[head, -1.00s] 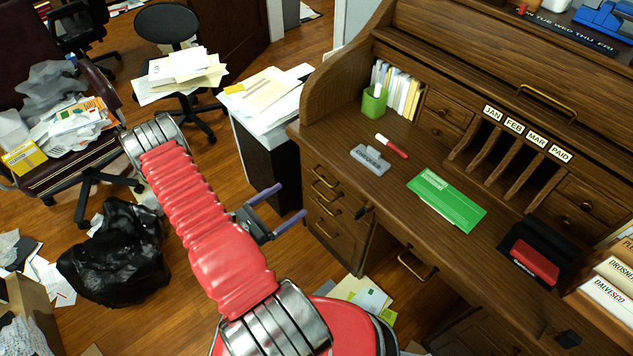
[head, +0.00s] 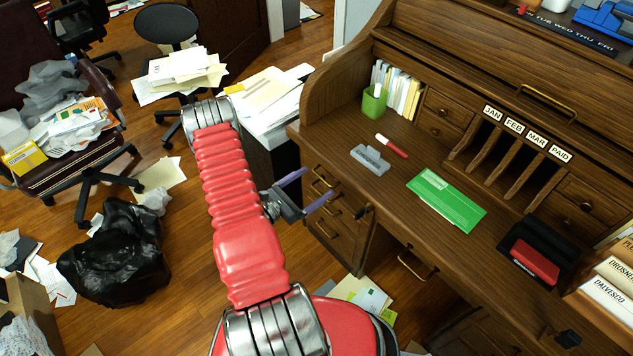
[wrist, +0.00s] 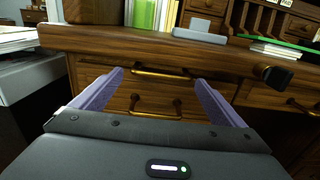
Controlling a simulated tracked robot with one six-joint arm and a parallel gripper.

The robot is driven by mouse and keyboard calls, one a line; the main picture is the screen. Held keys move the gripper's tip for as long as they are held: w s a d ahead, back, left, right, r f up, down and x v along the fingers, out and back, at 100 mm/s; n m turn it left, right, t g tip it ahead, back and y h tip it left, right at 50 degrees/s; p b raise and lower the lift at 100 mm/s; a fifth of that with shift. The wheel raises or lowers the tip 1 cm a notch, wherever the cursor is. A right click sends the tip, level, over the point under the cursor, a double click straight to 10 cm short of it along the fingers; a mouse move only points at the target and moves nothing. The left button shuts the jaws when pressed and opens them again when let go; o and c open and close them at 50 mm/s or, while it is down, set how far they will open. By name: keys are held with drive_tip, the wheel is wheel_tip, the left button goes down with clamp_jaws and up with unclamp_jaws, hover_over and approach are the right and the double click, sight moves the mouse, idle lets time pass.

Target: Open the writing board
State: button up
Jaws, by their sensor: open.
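The roll-top desk (head: 470,237) stands at the right. Its left pedestal has several brass pulls on its front. In the wrist view a long upper brass handle (wrist: 160,72) lies just under the desktop edge, with a lower drawer handle (wrist: 155,106) below it. I cannot tell for certain which front panel is the writing board; no board is seen sticking out. My gripper (head: 318,185) is open and empty, its purple fingers pointing at the pedestal front. In the wrist view its fingertips (wrist: 160,77) flank the upper handle; contact cannot be made out.
A black knob (head: 365,211) juts from the desk's front edge, right of my gripper. A paper-topped black cabinet (head: 268,145) stands close left of the desk.

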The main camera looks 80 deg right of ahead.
drive_tip(key=shift+x, duration=1)
drive_tip(key=shift+c, duration=0.4)
drive_tip(key=shift+w, duration=0.1)
drive_tip(key=c, duration=1.1)
drive_tip(key=shift+c, duration=0.2)
